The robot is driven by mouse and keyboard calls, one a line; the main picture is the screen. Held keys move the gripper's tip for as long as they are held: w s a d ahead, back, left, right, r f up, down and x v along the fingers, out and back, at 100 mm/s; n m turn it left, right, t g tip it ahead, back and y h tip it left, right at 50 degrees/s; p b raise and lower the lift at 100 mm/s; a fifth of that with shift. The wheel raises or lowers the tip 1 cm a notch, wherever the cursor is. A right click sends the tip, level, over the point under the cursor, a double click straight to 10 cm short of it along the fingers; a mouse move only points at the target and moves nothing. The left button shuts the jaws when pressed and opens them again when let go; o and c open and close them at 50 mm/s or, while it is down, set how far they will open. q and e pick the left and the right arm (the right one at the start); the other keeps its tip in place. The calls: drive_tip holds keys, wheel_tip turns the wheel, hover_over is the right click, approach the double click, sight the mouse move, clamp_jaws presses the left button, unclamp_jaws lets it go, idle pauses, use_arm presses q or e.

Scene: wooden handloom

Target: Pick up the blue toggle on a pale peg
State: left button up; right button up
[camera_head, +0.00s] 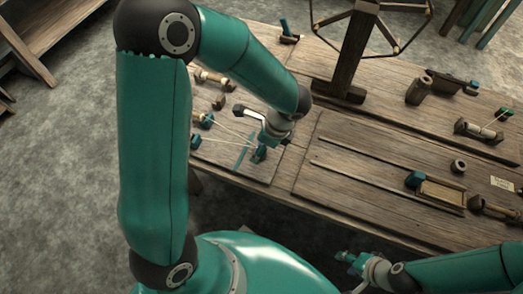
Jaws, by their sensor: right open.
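Several small blue pieces lie on the wooden bench; at this size I cannot tell for certain which is the blue toggle on a pale peg. One blue piece (259,154) is close below my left gripper (264,141), on the left board. I cannot make out the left fingers or whether they touch it. Other blue pieces (196,141) lie farther left on that board, by pale cords. My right gripper (346,258) is open and empty, low in front of the bench's front edge, away from the small pieces.
A dark upright post (352,60) with a spoked frame stands at the back. A shallow tray (442,195) with a blue block (414,180) lies at the right, near a ring (459,166) and spools. The bench middle is mostly bare planks.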

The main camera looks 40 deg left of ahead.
use_arm(q)
drive_tip(key=shift+a+f, duration=0.15)
drive_tip(key=shift+f, duration=0.2)
drive_tip(key=c, duration=0.8)
drive_tip(key=shift+r, duration=0.1)
drive_tip(key=shift+c, duration=0.2)
